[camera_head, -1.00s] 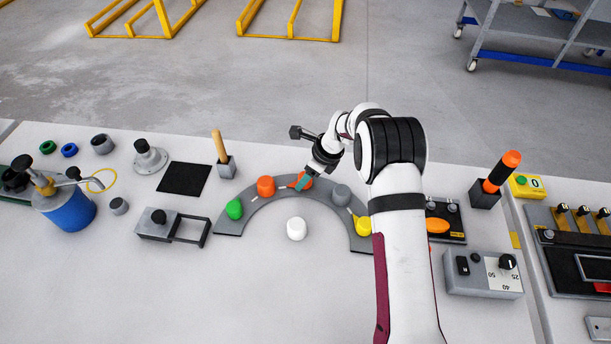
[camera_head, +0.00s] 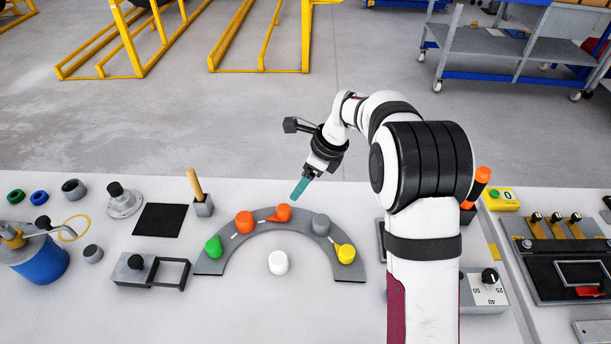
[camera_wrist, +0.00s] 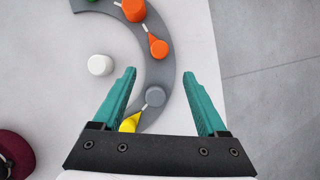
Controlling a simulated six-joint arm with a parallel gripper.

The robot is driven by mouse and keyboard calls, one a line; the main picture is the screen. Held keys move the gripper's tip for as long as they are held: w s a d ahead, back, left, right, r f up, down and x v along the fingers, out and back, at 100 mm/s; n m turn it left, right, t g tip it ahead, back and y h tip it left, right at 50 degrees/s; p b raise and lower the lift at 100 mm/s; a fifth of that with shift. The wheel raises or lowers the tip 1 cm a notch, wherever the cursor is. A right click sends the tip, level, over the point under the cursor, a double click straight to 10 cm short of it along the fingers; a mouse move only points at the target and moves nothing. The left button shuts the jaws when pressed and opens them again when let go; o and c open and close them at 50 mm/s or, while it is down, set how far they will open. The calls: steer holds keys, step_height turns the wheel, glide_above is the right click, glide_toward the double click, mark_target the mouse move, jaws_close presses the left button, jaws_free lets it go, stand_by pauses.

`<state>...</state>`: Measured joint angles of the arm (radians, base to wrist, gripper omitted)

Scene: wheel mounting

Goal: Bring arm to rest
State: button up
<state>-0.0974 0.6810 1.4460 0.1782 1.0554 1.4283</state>
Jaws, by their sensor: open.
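My gripper (camera_head: 300,189) is raised above the far edge of the white table in the head view, its teal fingers pointing down and to the left. In the wrist view my gripper (camera_wrist: 160,100) is open, with nothing between its fingers. Below it lies the grey arc-shaped plate (camera_head: 230,247), which carries green, orange, grey and yellow knobs. The grey knob (camera_wrist: 155,96) shows below the gap between the fingers, apart from them. The yellow knob (camera_wrist: 131,121) is partly hidden by the gripper body.
A white knob (camera_head: 278,263) stands inside the arc. A wooden-handled tool stands in a grey holder (camera_head: 203,207). A black square pad (camera_head: 159,220) and a blue canister (camera_head: 42,262) are at left. Open floor lies beyond the table.

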steer(key=shift+v, duration=0.9)
steer(key=s+d+r+n+h, duration=0.1)
steer(key=s+d+r+n, duration=0.2)
steer(key=s, duration=0.4)
steer(key=s+d+r+n, duration=0.1)
steer(key=s+r+n, duration=0.2)
steer(key=s+r, duration=0.3)
steer(key=s+d+f+n, duration=0.1)
steer(key=s+n, duration=0.4)
steer(key=s, duration=0.6)
steer(key=s+d+f+n+g+h, duration=0.1)
steer(key=s+n, duration=0.4)
steer(key=s, duration=0.7)
steer(key=d+f, duration=0.1)
steer(key=d, duration=0.1)
steer(key=shift+d+g, duration=0.3)
steer(key=shift+d, duration=0.05)
steer(key=shift+f, duration=0.15)
